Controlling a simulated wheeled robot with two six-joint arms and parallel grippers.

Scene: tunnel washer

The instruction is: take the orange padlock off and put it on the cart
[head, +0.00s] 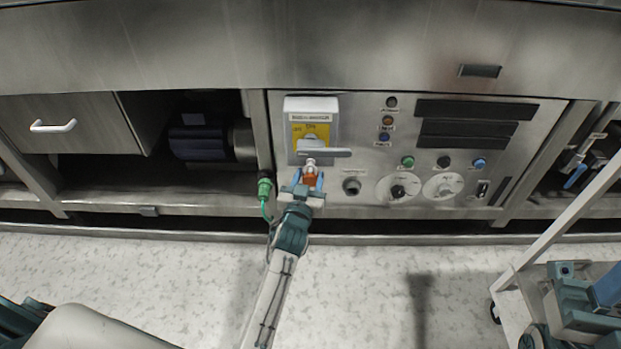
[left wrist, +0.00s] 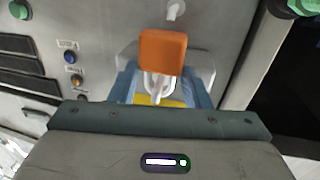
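The orange padlock (head: 309,180) hangs below the switch handle (head: 322,153) on the control panel. In the left wrist view the padlock (left wrist: 163,52) shows close up, with its pale shackle below it in the picture. My left gripper (head: 308,183) is at the padlock, its blue fingers apart, one on each side. In the left wrist view the gripper (left wrist: 160,85) spans about the padlock's width; I cannot tell whether the fingers touch it. The cart (head: 545,235) stands at the right, partly cut off. Teal parts of my right arm show beside it; its fingertips are not clear.
A green connector (head: 265,188) with a hose hangs left of my left gripper. Knobs (head: 398,190) and buttons (head: 407,161) sit right of the padlock on the panel. The speckled floor (head: 370,285) between the panel and the cart is clear.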

